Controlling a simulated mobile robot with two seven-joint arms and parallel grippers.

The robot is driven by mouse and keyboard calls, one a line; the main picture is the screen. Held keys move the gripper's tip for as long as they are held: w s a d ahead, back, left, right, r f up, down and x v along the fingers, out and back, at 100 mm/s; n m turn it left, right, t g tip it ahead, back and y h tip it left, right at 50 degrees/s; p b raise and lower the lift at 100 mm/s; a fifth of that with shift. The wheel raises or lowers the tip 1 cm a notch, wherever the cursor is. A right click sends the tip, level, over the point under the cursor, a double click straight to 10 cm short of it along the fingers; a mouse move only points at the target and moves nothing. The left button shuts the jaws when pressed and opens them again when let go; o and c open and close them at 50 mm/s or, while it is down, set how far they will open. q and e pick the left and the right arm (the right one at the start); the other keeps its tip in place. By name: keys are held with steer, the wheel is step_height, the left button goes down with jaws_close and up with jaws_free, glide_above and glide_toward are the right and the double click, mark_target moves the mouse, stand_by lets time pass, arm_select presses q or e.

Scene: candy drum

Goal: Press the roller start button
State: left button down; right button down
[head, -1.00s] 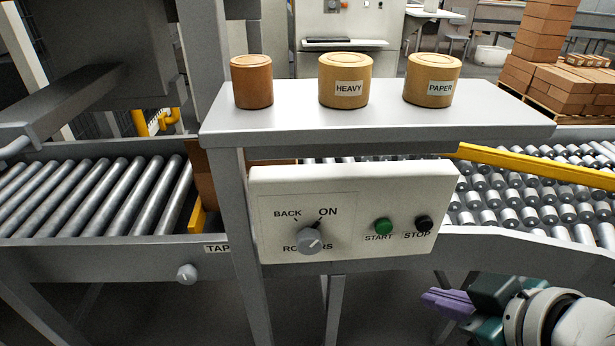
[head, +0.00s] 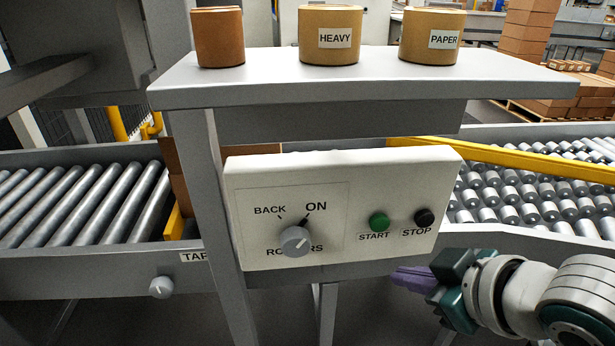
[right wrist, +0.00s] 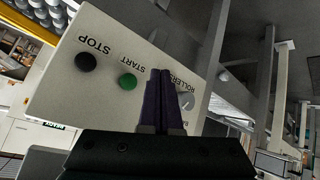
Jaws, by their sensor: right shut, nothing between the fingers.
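The control panel (head: 340,240) is a white box fixed under a grey shelf. Its green START button (head: 379,222) sits left of the black STOP button (head: 424,217). A grey selector knob (head: 295,239) sits at the left, its pointer toward ON. My right gripper (head: 402,279) is shut and empty, with purple fingers, below the panel's lower right part. In the right wrist view the panel appears turned, with the green button (right wrist: 127,82) just left of the shut fingertips (right wrist: 161,75) and the black button (right wrist: 86,62) farther left. The gripper touches neither button. My left gripper is not in view.
The grey shelf (head: 360,80) overhangs the panel and carries three tubs, two labelled HEAVY (head: 331,35) and PAPER (head: 432,35). A roller conveyor (head: 80,205) runs behind. A yellow guide rail (head: 520,160) lies to the right. A smaller knob (head: 161,287) sits at lower left.

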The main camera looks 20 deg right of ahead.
mark_target(379, 223)
steer(key=w+d+b, duration=0.1)
steer(key=w+b, duration=0.2)
steer(key=w, duration=0.3)
steer(key=shift+w+d, duration=0.3)
steer(key=shift+w, duration=0.1)
stand_by(0.5)
stand_by(0.8)
stand_by(0.4)
steer(key=shift+w+d, duration=0.1)
steer(key=shift+w, duration=0.3)
